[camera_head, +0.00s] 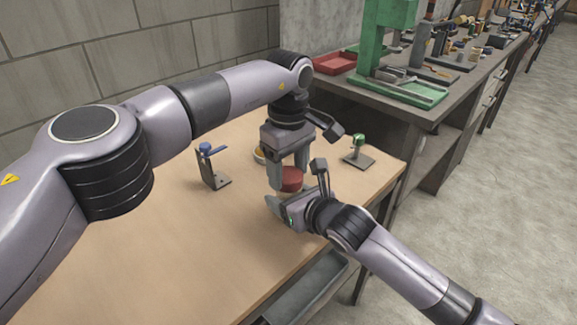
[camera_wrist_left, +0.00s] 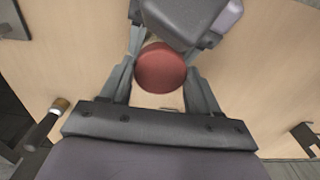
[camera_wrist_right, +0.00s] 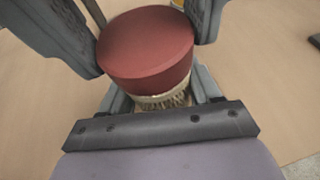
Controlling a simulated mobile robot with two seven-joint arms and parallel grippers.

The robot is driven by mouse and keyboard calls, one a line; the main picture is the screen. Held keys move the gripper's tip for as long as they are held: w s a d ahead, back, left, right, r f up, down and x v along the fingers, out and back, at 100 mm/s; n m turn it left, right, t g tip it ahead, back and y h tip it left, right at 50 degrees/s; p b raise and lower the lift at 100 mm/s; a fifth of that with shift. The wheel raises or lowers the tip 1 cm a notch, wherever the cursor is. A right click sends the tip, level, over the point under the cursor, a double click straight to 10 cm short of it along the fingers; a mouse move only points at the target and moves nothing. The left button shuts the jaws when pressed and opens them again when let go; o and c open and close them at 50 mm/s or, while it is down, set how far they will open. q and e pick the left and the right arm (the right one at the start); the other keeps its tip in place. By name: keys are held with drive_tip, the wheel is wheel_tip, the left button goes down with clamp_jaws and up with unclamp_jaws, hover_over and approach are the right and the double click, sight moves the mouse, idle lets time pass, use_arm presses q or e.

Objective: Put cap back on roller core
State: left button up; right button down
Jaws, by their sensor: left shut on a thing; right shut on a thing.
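A round red cap (camera_head: 290,180) is between the fingers of my left gripper (camera_head: 288,176), which is shut on it from above. It also shows in the left wrist view (camera_wrist_left: 160,68) and the right wrist view (camera_wrist_right: 147,48). Directly under the cap, a pale, ribbed roller core (camera_wrist_right: 162,100) shows a short stretch of its side. My right gripper (camera_wrist_right: 160,92) is shut around the core from the side, low over the table. The cap covers the core's top, so I cannot tell whether it is seated.
On the wooden table (camera_head: 120,245) stand a blue-topped bracket (camera_head: 212,168) to the left and a green-topped stand (camera_head: 358,155) to the right. A yellow-rimmed item (camera_head: 259,155) is partly hidden behind my left gripper. A bench with a green press (camera_head: 385,45) stands behind. The table's left front is clear.

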use_arm(q)
drive_tip(key=m, duration=1.3)
drive_tip(key=o, duration=1)
drive_tip(key=shift+d+r, duration=0.1)
drive_tip(key=shift+r, duration=2.2)
drive_tip(key=shift+c, duration=0.4)
